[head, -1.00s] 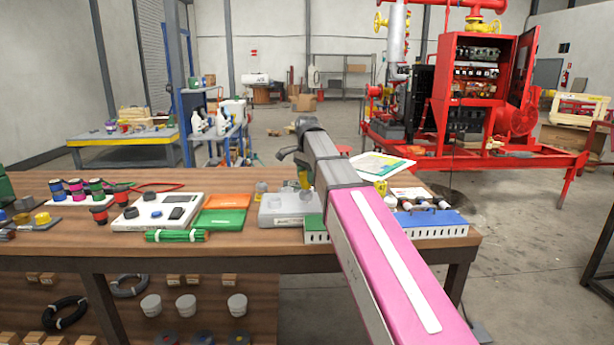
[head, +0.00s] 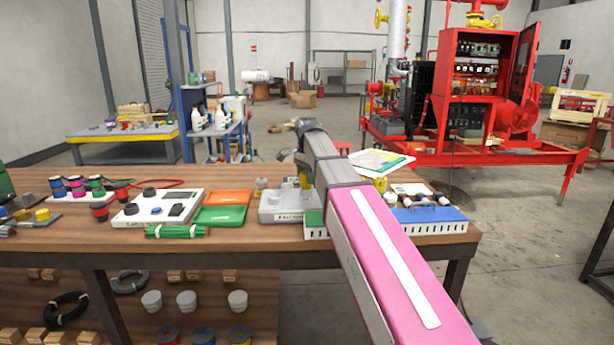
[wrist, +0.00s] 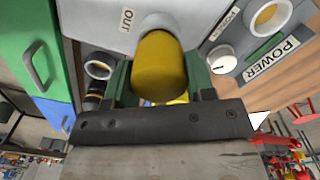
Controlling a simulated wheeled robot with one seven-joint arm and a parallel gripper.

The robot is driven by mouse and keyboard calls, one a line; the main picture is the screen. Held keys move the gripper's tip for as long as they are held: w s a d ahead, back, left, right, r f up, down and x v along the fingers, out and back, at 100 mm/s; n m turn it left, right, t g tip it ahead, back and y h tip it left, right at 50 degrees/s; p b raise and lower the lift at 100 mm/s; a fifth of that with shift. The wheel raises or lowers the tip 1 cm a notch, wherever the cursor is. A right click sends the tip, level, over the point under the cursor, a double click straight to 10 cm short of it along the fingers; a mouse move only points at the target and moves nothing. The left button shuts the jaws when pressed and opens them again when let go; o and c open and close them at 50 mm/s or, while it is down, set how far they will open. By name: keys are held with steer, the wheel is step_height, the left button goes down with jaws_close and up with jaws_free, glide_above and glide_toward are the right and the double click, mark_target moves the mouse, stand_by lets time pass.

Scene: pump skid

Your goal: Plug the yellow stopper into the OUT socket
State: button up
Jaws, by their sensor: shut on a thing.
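The yellow stopper (wrist: 158,70) is held between the green fingers of my gripper (wrist: 158,84) in the wrist view. Its far end meets the pale ring of the OUT socket (wrist: 157,21), just right of the printed word OUT on the grey box. The stopper covers most of that socket, and I cannot tell how far in it sits. In the head view my gripper (head: 304,184) is low over the grey box (head: 276,213), partly hidden by my pink arm.
The wrist view shows another ringed socket (wrist: 100,66) to the left, and a POWER label (wrist: 271,58) with a white knob (wrist: 222,59) to the right. Orange (head: 228,197) and green (head: 219,216) blocks lie left of the box, and a blue-topped unit (head: 432,220) lies right.

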steer(key=shift+f, duration=0.7)
stand_by(0.3)
steer(key=o, duration=1.1)
step_height(320, 180, up, 11)
steer(key=shift+f, duration=0.1)
